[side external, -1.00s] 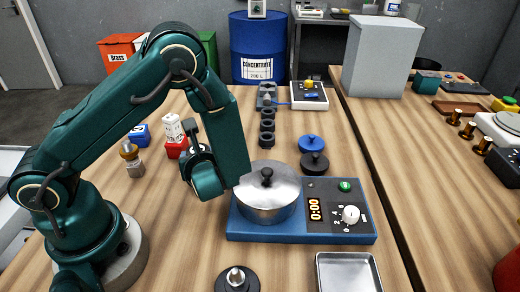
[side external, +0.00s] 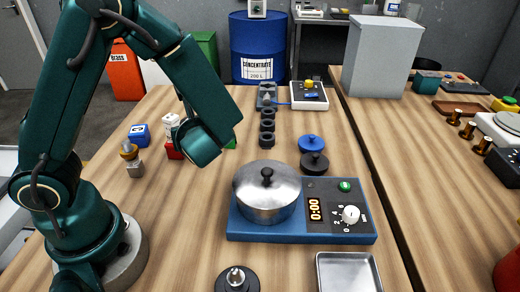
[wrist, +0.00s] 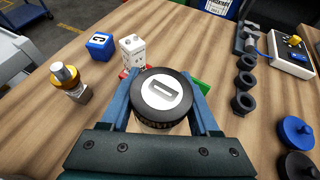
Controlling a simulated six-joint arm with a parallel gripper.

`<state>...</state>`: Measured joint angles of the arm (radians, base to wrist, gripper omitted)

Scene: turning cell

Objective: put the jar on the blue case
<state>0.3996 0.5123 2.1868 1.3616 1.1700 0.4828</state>
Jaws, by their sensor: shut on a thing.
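My gripper (wrist: 163,100) is shut on a jar (wrist: 162,93) with a dark lid and a pale marked disc on top, seen from above between the two blue fingers. In the side view my wrist hides the fingers and the jar. The small blue case (wrist: 100,46) with a white mark stands on the table, up and left of the held jar in the wrist view. It also shows in the side view (side external: 139,134), left of my wrist. Its top looks bare. I cannot tell the jar's height above the table.
A white marked container (wrist: 133,50) stands at a red case (wrist: 126,73), between the jar and the blue case. A green case (wrist: 201,87) is partly hidden beside the jar. A pot (side external: 267,195) sits on a blue hotplate (side external: 290,238).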

